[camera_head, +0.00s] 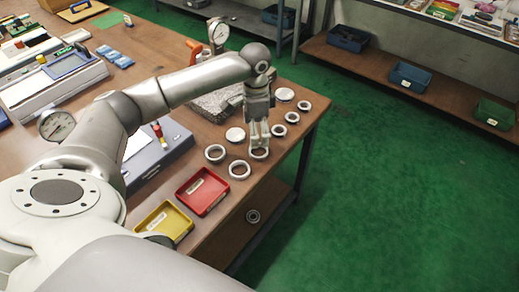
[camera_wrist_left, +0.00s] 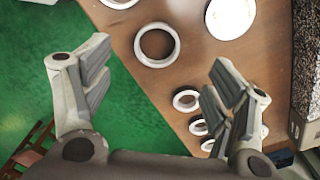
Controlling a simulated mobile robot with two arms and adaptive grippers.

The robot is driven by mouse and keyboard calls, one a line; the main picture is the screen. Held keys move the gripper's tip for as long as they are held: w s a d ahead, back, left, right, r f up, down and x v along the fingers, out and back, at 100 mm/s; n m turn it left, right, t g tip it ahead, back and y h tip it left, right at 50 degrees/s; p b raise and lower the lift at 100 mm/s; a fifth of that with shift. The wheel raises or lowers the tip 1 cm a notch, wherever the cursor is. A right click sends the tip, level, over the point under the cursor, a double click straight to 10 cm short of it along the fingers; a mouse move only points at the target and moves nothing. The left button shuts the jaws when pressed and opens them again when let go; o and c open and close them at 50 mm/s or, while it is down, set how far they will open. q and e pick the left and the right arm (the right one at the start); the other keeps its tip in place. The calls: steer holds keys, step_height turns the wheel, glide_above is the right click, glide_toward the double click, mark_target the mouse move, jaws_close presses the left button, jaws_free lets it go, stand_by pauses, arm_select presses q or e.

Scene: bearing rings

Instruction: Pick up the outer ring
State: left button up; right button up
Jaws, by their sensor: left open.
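Several pale rings of different sizes lie flat near the table's right edge; which one is called the outer ring is not marked. My left gripper (camera_head: 259,143) points down over one of the larger rings (camera_head: 259,158). In the left wrist view this ring (camera_wrist_left: 157,64) lies flat on the wood ahead of the gap between the fingers, apart from both. My left gripper (camera_wrist_left: 158,85) is open and empty there. Another large ring (camera_head: 239,178) lies nearer to me, and one more (camera_head: 215,161) lies left of it. My right gripper is not in view.
Smaller rings (camera_head: 279,136) run along the edge beyond. A pale disc (camera_head: 235,134) lies left of the gripper. A granite block (camera_head: 215,104) with a dial gauge (camera_head: 219,33) stands behind. Red (camera_head: 203,208) and yellow (camera_head: 165,236) trays sit near me. Green floor lies right.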

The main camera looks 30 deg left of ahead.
mark_target(260, 149)
arm_select(q)
step_height(260, 149, down, 2)
steer(key=shift+w+f, duration=0.1)
steer(key=f, duration=0.2)
steer(key=d+f+p, duration=0.1)
steer(key=f, duration=0.2)
steer(key=shift+w, duration=0.2)
steer(key=shift+f, duration=0.3)
steer(key=shift+c, duration=0.2)
steer(key=c, duration=1.1)
steer(key=shift+r, duration=0.15)
